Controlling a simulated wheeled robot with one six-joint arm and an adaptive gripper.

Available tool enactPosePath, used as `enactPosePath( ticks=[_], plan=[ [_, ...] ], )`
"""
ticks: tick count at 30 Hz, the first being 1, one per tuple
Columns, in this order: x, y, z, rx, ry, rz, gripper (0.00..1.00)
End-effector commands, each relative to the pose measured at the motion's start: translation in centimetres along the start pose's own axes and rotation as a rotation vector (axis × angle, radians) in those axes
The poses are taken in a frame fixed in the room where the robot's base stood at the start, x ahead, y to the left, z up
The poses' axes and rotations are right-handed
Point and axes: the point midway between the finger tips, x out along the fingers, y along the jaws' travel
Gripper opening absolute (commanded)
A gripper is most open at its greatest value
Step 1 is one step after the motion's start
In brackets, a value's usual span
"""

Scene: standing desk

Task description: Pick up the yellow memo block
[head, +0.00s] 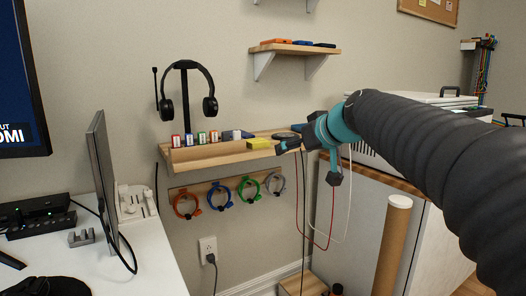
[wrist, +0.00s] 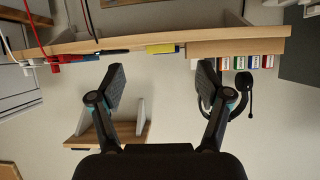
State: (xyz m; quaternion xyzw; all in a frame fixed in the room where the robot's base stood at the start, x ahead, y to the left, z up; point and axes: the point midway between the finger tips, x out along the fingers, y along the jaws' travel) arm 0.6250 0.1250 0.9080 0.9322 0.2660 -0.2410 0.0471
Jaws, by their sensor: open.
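The yellow memo block (head: 259,143) lies on the wooden wall shelf (head: 215,156), toward its front edge and right of the row of small coloured boxes. It also shows in the wrist view (wrist: 160,49), near the shelf edge, beyond my fingertips and roughly between them. My gripper (wrist: 164,80) is open and empty, apart from the block. In the head view my gripper (head: 296,141) is seen at the right end of the shelf, to the right of the block. The wrist view appears upside down.
Black headphones (head: 187,95) on a stand and several small boxes (head: 201,138) occupy the shelf's left part. Dark flat items (head: 287,136) lie right of the block. A smaller shelf (head: 295,49) is above. Coiled cables (head: 222,195) hang below. A monitor (head: 103,170) stands left.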

Motion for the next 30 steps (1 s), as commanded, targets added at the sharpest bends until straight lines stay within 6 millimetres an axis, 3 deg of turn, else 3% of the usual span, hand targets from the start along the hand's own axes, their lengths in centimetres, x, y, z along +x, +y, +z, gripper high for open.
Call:
enactPosePath(
  ticks=[3,7,11,21,30],
  plan=[
    [2.1,0.7,-2.4,-0.034,0.059,-0.019,0.77],
    [3.1,0.9,-3.9,-0.054,0.094,-0.028,0.77],
    [4.4,0.9,-4.4,-0.06,0.101,-0.032,0.77],
    [10.1,0.7,-5.0,-0.059,0.1,-0.031,0.77],
    [12.2,0.5,-5.3,-0.059,0.1,-0.03,0.77]
  ],
)
